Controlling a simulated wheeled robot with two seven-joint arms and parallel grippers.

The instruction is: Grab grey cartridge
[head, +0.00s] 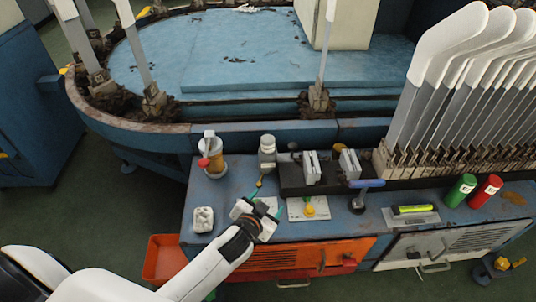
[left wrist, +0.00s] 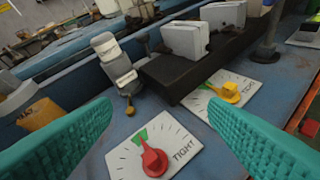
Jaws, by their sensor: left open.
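Two pale grey block-shaped cartridges stand upright in a black rack (head: 330,183). The left cartridge (head: 311,167) and the right cartridge (head: 349,163) show in the head view. In the left wrist view the nearer one (left wrist: 184,43) and the farther one (left wrist: 223,17) stand at the top, beyond the fingers. My left gripper (head: 266,201) is open and empty over the bench, in front of and left of the rack. Its teal fingers (left wrist: 158,112) spread either side of a red dial knob (left wrist: 153,158) in the left wrist view. My right gripper is not in view.
A yellow knob (head: 309,209) sits on a white plate. A grey-white bottle (head: 267,152) and an amber jar (head: 212,160) stand left of the rack. A blue-handled tool (head: 366,185) is on the right. White sock boards (head: 440,65) rise at the right. An orange bin (head: 163,258) is below left.

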